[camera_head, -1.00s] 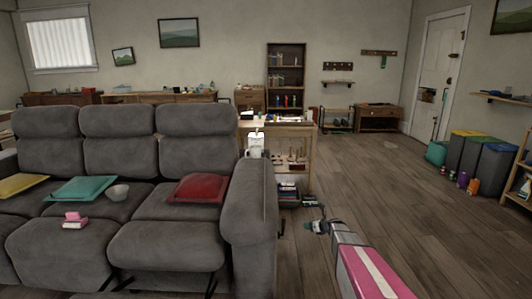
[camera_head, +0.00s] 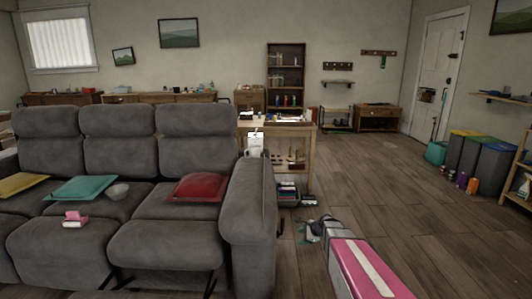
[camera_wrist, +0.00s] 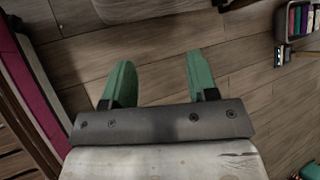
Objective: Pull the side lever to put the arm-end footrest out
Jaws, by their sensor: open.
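The grey sofa (camera_head: 252,215) fills the left of the head view, with its right arm towards me. A small dark lever (camera_head: 280,224) shows on the outer side of that arm. A padded panel (camera_head: 165,245) lies before the arm-end seat, with dark metal struts below it; I cannot tell how far out it is. My gripper (camera_head: 305,232) is low beside the sofa arm, right of the lever and apart from it. In the wrist view its green fingers (camera_wrist: 160,80) are spread and empty. A grey edge of the sofa (camera_wrist: 140,8) shows at the top, with a small dark piece beside it.
A wooden table (camera_head: 312,150) stands behind the sofa arm, with a crate of books (camera_head: 288,190) at its foot. A red cushion (camera_head: 198,187) lies on the arm-end seat and a pink item (camera_head: 75,219) farther left. The floor to the right is clear up to the bins (camera_head: 490,160).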

